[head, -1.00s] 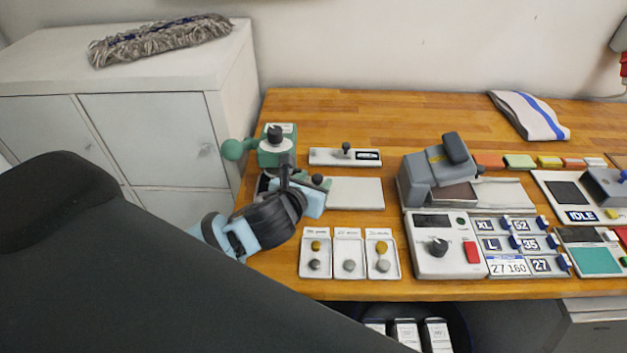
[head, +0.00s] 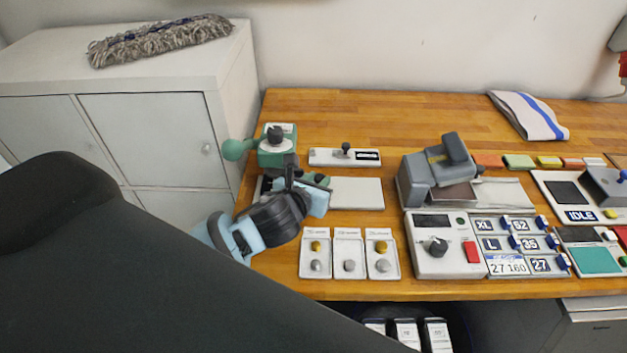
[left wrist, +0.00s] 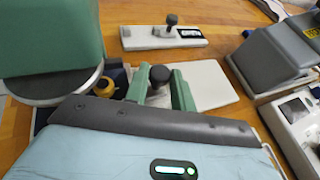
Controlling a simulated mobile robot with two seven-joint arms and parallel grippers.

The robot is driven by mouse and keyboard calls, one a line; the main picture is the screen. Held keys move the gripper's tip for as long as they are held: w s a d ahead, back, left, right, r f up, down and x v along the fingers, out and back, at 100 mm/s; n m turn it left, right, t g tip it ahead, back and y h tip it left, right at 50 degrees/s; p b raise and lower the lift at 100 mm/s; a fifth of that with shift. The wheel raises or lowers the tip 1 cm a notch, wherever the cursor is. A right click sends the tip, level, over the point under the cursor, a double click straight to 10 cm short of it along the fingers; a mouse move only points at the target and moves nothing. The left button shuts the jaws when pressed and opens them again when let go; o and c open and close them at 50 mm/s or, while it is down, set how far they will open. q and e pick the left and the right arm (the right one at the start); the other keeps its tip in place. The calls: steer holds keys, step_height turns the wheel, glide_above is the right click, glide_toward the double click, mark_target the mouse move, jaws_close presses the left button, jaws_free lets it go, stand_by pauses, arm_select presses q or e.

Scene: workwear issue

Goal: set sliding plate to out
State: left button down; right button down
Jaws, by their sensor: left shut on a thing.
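My left gripper (head: 318,181) is in front of the green press (head: 275,158), at the left end of a pale flat plate (head: 355,193). In the left wrist view its two green fingers (left wrist: 160,88) are shut on a dark round-topped knob (left wrist: 160,73), one finger on each side. The knob appears to belong to the sliding plate, whose left part lies mostly hidden behind my gripper. The pale plate also shows right of the fingers in the left wrist view (left wrist: 212,84). The press and its round disc (left wrist: 50,92) stand left of the fingers. My right gripper is not in view.
A white block with a black knob (head: 345,156) lies behind the plate. Three small trays (head: 348,270) are in front, and a grey device (head: 425,180) and a control box (head: 430,262) are to the right. A cabinet (head: 150,130) stands left of the table.

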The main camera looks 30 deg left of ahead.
arm_select(q)
steer(key=w+d, duration=0.1)
steer(key=d, duration=0.2)
steer(key=w+d, duration=0.2)
steer(key=d, duration=0.2)
steer(key=w+d, duration=0.2)
steer(key=d, duration=0.2)
steer(key=shift+w+d, duration=0.2)
steer(key=shift+w, duration=0.05)
steer(key=shift+d, duration=0.1)
steer(key=c, duration=1.2)
jaws_free()
steer(key=shift+w+d, duration=0.1)
steer(key=shift+s, duration=0.2)
steer(key=shift+v, duration=3.75)
steer(key=shift+s, duration=0.1)
